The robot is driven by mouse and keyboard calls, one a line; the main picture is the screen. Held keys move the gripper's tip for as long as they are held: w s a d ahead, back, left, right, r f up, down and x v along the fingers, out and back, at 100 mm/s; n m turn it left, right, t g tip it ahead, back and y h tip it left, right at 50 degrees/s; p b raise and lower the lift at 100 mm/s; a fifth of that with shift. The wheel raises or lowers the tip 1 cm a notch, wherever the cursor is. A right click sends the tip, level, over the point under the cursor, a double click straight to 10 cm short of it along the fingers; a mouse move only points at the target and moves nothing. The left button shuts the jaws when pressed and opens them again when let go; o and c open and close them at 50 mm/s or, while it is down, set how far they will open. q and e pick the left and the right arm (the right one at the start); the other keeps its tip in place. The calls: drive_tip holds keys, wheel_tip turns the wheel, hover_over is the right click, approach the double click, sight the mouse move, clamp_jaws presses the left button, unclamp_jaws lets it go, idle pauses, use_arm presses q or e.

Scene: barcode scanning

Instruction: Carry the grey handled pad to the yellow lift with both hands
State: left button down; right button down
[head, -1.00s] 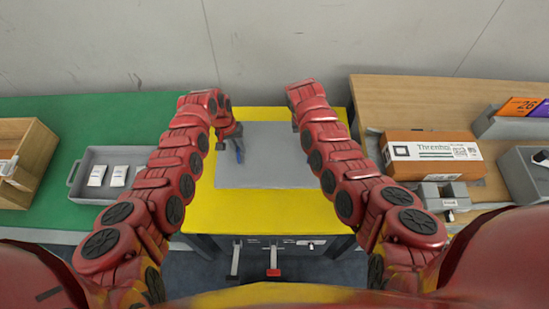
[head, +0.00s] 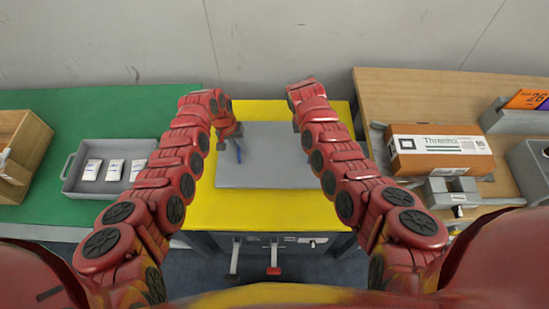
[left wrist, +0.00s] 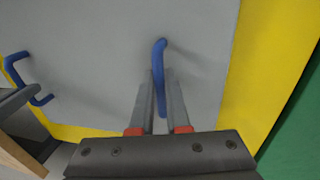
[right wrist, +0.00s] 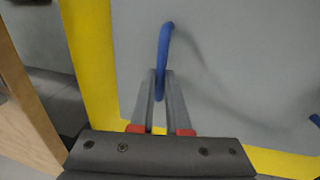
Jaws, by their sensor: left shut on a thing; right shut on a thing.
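The flat grey pad (head: 268,165) is level over the yellow lift (head: 205,210). Yellow shows around it at the back, front and sides. I cannot tell whether the pad touches the lift top. It has blue handles near its left and right sides. My left gripper (head: 238,143) is shut on the left blue handle (left wrist: 160,52). My right gripper (right wrist: 160,98) is shut on the right blue handle (right wrist: 164,45). In the head view my right arm largely hides that gripper.
A green bench (head: 110,105) with a grey tray (head: 70,180) of white packets and a wooden box stands on the left. A wooden bench (head: 420,90) on the right holds an orange-and-white carton (head: 440,150) and grey bins. A wall closes the back.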

use_arm(q)
drive_tip(key=c, duration=1.3)
unclamp_jaws()
drive_tip(key=shift+a+f, duration=0.15)
drive_tip(key=shift+f, duration=0.35)
drive_tip(key=shift+c, duration=0.2)
use_arm(e)
drive_tip(key=c, duration=1.3)
unclamp_jaws()
drive_tip(key=shift+d+f, duration=0.15)
drive_tip(key=shift+f, duration=0.3)
drive_tip(key=shift+c, duration=0.2)
use_arm(q)
drive_tip(key=shift+o, duration=1.1)
drive_tip(key=shift+r, duration=0.2)
use_arm(e)
drive_tip(key=shift+o, duration=1.1)
drive_tip(key=shift+r, duration=0.2)
use_arm(q)
drive_tip(key=shift+o, duration=1.1)
use_arm(e)
drive_tip(key=shift+o, duration=1.1)
use_arm(q)
drive_tip(key=shift+r, duration=0.1)
